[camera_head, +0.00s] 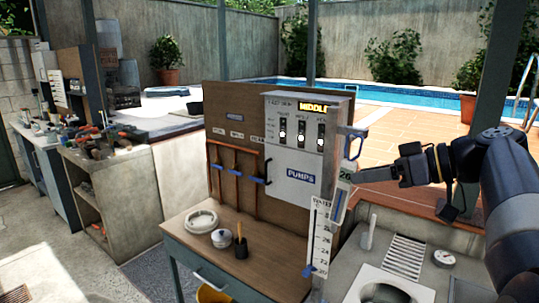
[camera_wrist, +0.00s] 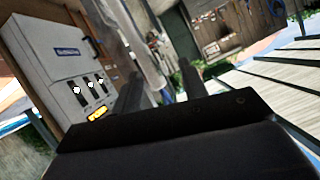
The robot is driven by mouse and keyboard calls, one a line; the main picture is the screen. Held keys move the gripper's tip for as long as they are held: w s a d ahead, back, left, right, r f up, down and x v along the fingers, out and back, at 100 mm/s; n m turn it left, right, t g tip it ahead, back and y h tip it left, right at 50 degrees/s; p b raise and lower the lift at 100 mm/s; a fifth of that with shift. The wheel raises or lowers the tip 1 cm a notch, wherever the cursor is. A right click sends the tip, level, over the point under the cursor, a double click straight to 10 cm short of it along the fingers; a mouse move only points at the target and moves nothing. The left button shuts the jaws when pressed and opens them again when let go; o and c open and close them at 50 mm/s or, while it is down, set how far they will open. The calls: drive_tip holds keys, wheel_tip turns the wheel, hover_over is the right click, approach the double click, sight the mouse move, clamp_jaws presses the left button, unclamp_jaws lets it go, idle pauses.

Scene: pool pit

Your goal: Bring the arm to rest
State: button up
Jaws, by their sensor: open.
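My arm comes in from the right in the head view, with my gripper (camera_head: 366,174) pointing left, level with the lower part of the grey pump box (camera_head: 295,160). The gripper appears just right of the box and overlaps the edge of the white numbered strip in the picture; I cannot tell if they touch. In the wrist view my two dark fingers (camera_wrist: 160,78) stand apart, with no held thing clear between them. The pump box also shows in the wrist view (camera_wrist: 50,60), tilted, left of the fingers.
A wooden bench (camera_head: 225,268) below the box bears a white ring (camera_head: 201,219) and a small pot (camera_head: 221,239). A white gauge (camera_head: 318,240) stands at its right. A round basin (camera_head: 395,296) is at lower right. Tiled paving (camera_head: 420,125) and the pool (camera_head: 400,97) lie behind.

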sight(338, 178)
drive_tip(key=p+x, duration=0.1)
drive_tip(key=x, duration=0.5)
drive_tip(key=shift+w+a+r+p, duration=0.1)
drive_tip(key=shift+a+p, duration=0.15)
drive_tip(key=shift+p, duration=0.1)
